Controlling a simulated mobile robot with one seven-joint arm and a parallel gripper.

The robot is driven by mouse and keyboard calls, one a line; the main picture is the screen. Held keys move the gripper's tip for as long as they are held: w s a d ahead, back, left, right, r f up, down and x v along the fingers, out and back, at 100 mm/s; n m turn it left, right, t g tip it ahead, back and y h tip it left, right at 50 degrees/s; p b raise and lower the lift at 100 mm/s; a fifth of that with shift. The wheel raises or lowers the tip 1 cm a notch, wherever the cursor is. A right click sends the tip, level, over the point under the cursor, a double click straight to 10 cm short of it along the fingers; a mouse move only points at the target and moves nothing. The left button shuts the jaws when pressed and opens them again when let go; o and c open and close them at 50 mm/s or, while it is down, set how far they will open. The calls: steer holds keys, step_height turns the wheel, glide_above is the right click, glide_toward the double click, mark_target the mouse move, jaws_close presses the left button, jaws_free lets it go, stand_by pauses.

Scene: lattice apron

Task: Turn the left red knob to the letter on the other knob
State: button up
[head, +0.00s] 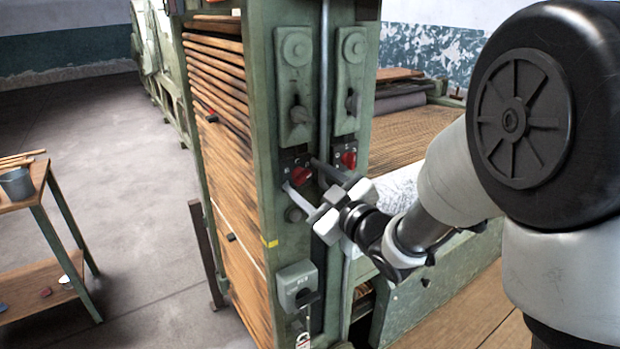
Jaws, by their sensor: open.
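The left red knob (301,176) sits on a dark plate with small white markings on the green machine post. The other red knob (349,159) sits on a similar plate to its right and a little higher. The letters are too small to read, and I cannot tell where either knob points. My gripper (302,174) is open, its two fingers reaching left toward the left knob. One fingertip is near the knob's lower left and the other near its upper right. I cannot tell whether they touch it. The gripper partly covers the post below the knobs.
Grey-green switch plates (295,85) stand above the knobs. A green box (297,287) with a padlock (303,341) hanging below is lower on the post. Wooden slats (225,150) fill the machine's left side.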

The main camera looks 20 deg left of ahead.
steer(key=c, duration=1.1)
steer(key=shift+o, duration=0.2)
steer(key=shift+f, duration=0.1)
steer(key=shift+f+n+b, duration=0.1)
steer(key=shift+n+b, duration=0.2)
steer(key=shift+b, duration=0.7)
steer(key=n+b, duration=0.1)
steer(key=b, duration=0.1)
steer(key=n+b, duration=0.1)
steer(key=b, duration=0.1)
steer(key=shift+f, duration=0.25)
steer(key=n+b, duration=0.3)
steer(key=b, duration=0.3)
steer(key=shift+s+n, duration=0.1)
steer(key=shift+n, duration=0.2)
steer(key=n+b, duration=0.4)
steer(key=b, duration=0.2)
steer(key=shift+r+n+b, duration=0.15)
steer(key=shift+n+b, duration=0.55)
steer(key=shift+b, duration=0.1)
